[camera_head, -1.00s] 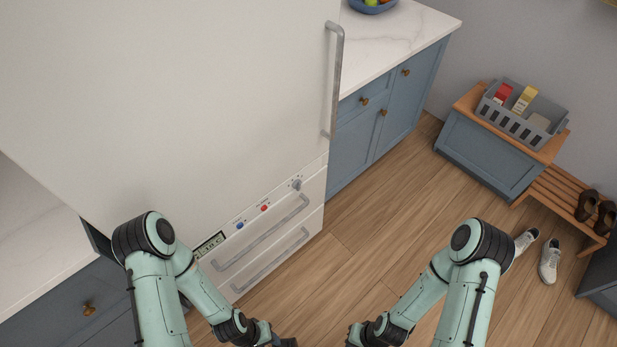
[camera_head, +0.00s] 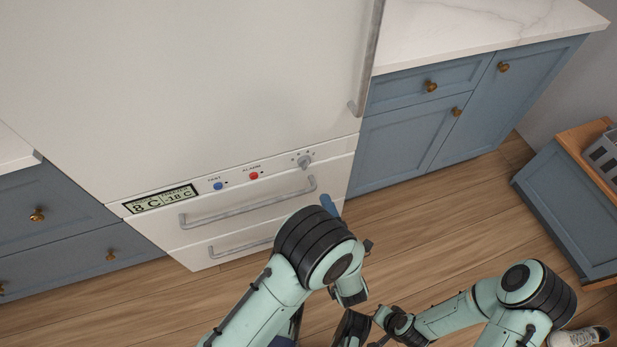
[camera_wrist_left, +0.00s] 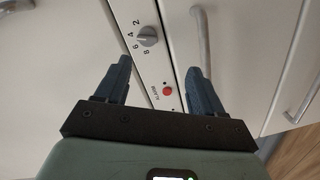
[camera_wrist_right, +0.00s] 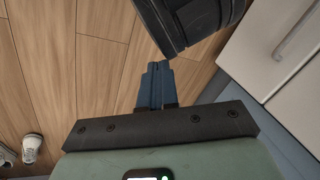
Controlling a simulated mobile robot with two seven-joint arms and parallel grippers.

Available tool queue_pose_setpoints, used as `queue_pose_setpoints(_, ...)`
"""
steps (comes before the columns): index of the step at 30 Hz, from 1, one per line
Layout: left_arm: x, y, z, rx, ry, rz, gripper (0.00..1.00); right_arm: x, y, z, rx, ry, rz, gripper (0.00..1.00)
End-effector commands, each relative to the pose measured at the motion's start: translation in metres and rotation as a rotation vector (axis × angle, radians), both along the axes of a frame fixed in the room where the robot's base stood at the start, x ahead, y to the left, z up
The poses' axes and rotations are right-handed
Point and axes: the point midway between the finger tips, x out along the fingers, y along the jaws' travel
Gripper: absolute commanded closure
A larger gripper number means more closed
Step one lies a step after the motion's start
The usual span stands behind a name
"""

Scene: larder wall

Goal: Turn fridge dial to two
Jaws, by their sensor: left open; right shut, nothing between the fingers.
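The fridge dial (camera_head: 304,162) is a small grey knob at the right end of the white control strip, above the upper drawer handle. The left wrist view shows the dial (camera_wrist_left: 147,36) close, with 2, 4, 6 and 8 printed around it. I cannot tell which number it points to. My left gripper (camera_wrist_left: 160,65) is open and empty, facing the strip and apart from the dial. In the head view one blue finger shows past my arm, below the dial. My right gripper (camera_wrist_right: 155,68) is shut and empty, over the floor.
A red alarm button (camera_head: 254,176), a blue button (camera_head: 218,186) and a temperature display (camera_head: 160,199) share the strip. Drawer handles (camera_head: 250,205) stick out below. The long door handle (camera_head: 367,60) hangs above right.

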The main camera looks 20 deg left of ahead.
Motion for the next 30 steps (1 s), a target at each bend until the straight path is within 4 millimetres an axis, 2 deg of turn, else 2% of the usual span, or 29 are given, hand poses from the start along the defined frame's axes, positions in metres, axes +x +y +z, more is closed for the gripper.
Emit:
queue_pose_setpoints(3, -0.001, -0.007, 0.011, -0.013, -0.086, 0.025, 0.32, 0.005, -0.002, -0.008, -0.005, -0.013, -0.005, 1.00)
queue_pose_setpoints(8, 0.010, 0.003, 0.015, -0.016, -0.099, 0.036, 0.32, 0.008, -0.003, -0.009, -0.009, -0.022, -0.008, 1.00)
queue_pose_setpoints(21, 0.084, 0.052, 0.014, -0.015, -0.096, 0.032, 0.32, 0.026, -0.013, -0.021, -0.032, -0.067, -0.026, 1.00)
queue_pose_setpoints(30, 0.106, 0.067, 0.014, -0.014, -0.095, 0.029, 0.32, 0.024, -0.015, -0.027, -0.035, -0.058, -0.030, 1.00)
